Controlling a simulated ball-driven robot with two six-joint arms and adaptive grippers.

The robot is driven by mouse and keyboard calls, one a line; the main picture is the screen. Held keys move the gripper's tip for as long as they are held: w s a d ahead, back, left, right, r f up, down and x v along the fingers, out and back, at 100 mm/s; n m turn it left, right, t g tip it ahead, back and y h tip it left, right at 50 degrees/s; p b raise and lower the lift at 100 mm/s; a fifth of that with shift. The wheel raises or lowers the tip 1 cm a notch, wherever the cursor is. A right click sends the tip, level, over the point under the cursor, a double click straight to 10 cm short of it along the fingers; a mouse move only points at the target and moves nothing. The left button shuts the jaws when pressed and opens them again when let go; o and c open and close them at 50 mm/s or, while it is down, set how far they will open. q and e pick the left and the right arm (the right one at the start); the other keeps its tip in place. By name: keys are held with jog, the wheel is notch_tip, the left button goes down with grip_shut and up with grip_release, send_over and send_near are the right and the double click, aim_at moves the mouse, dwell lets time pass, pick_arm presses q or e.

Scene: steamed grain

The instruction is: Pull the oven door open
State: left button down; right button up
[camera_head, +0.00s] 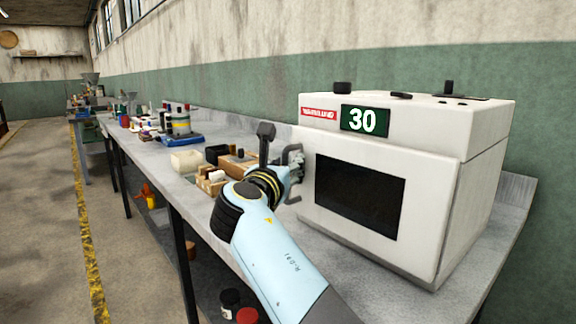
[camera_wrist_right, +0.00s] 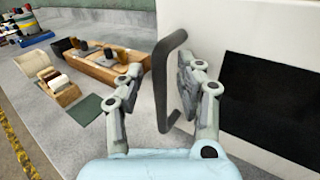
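The white oven (camera_head: 480,150) stands on the bench at the right of the head view. Its door (camera_head: 432,190), with a dark window (camera_head: 358,195), looks shut against the body. In the right wrist view the dark bar handle (camera_wrist_right: 172,50) stands upright at the door's left edge. My right gripper (camera_head: 294,165) is at the handle. In the right wrist view its two fingers (camera_wrist_right: 160,70) are spread apart, with the handle between them. The right finger is close to the handle; I cannot tell whether it touches. My left gripper is not in view.
Wooden blocks and small boxes (camera_head: 212,180) lie on the bench (camera_head: 160,150) left of the oven. Bottles and a blue-based rack (camera_head: 181,125) stand farther back. The oven display (camera_head: 364,120) reads 30. The floor at left is clear.

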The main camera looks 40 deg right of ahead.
jog(key=c, duration=0.4)
grip_shut()
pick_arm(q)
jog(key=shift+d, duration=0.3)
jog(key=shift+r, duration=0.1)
